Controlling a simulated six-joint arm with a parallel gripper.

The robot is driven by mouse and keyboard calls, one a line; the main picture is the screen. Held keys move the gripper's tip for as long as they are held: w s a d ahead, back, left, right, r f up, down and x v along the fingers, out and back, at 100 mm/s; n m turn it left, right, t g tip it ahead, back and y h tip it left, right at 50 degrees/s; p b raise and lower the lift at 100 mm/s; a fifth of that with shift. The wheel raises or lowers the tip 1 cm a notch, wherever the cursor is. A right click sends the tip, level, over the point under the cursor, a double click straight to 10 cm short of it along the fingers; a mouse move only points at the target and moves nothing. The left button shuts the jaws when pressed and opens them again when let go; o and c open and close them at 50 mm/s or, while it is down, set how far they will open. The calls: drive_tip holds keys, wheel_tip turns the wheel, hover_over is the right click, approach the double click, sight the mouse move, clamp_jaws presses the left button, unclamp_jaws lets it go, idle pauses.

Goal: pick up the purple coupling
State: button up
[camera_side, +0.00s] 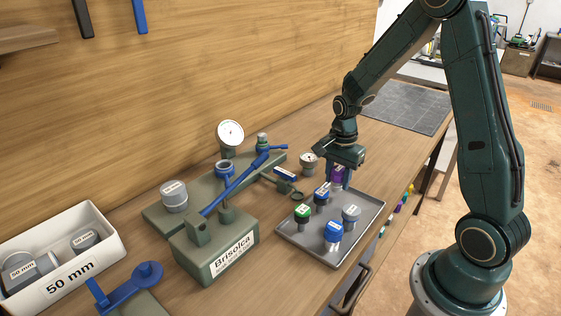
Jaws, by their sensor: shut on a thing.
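The purple coupling (339,178) is between the fingers of my gripper (337,174), at the far end of the grey tray (292,244). My gripper points down and is shut on the coupling. The fingers hide part of it. I cannot tell whether its base touches the tray.
The tray also holds a green-topped coupling (302,212), two blue-topped ones (333,232) (322,193) and a grey one (351,213). Left stand the manifold block (215,253), a gauge (230,134) and a white 50 mm bin (95,258). A small gauge (309,161) stands close to my gripper.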

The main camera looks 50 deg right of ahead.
sight(335, 167)
wheel_tip(335, 167, up, 18)
drive_tip(key=shift+f, duration=0.15)
idle(0.3)
drive_tip(key=shift+w, duration=0.1)
idle(0.4)
drive_tip(key=w+a+f, duration=0.1)
drive_tip(key=w+a, duration=0.1)
drive_tip(key=w, duration=0.5)
drive_tip(key=w+a+f, duration=0.1)
drive_tip(key=w+a, duration=0.1)
drive_tip(key=w, duration=0.6)
drive_tip(key=w+a+f, duration=0.5)
drive_tip(key=w+a, duration=0.6)
drive_tip(key=w, duration=0.1)
drive_tip(key=shift+w+a+f, duration=0.15)
drive_tip(key=shift+a+f, duration=0.1)
drive_tip(key=shift+f, duration=0.15)
drive_tip(key=shift+f, duration=0.2)
drive_tip(key=shift+f, duration=1.55)
drive_tip(key=shift+f, duration=1)
idle(0.4)
